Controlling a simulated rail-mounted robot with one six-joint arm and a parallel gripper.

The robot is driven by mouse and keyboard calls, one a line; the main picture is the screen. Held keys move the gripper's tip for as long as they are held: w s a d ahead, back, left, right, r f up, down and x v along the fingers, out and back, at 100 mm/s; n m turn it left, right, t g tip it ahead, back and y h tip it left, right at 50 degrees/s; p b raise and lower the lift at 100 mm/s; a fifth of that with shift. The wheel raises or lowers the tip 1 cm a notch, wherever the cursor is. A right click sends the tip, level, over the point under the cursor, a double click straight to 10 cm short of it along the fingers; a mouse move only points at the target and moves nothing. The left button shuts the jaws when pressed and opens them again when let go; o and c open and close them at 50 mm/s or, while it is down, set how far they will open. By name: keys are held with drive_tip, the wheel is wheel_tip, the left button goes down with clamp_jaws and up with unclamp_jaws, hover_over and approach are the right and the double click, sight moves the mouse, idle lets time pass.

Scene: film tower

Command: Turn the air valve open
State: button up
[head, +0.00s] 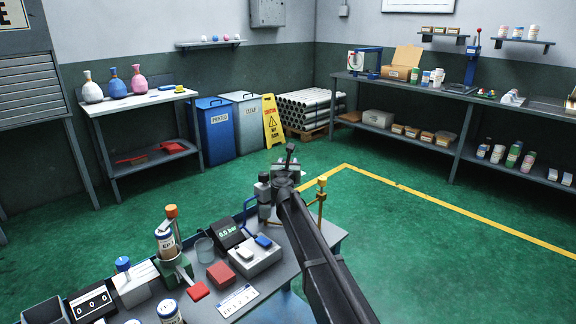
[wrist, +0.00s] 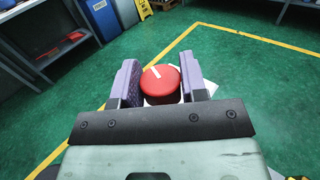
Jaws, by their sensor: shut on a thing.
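The air valve shows in the wrist view as a round red knob (wrist: 160,82) with a short white mark tilted toward the upper left. The two purple fingers of my gripper (wrist: 160,88) are closed on it from the left and right. In the head view my gripper (head: 268,192) is at the far right end of the near bench, and the knob is hidden there by my gripper and arm. A black display (head: 228,233) on the bench reads 0.0 bar.
On the near bench (head: 283,277) stand a grey box (head: 252,258), a glass beaker (head: 204,250), a bottle in a green stand (head: 175,268) and red blocks. A brass post (head: 321,200) rises close right of my gripper. The green floor beyond is clear.

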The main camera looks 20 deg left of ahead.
drive_tip(key=o, duration=0.9)
drive_tip(key=v, duration=1)
drive_tip(key=shift+s, duration=0.4)
drive_tip(key=shift+d, duration=0.1)
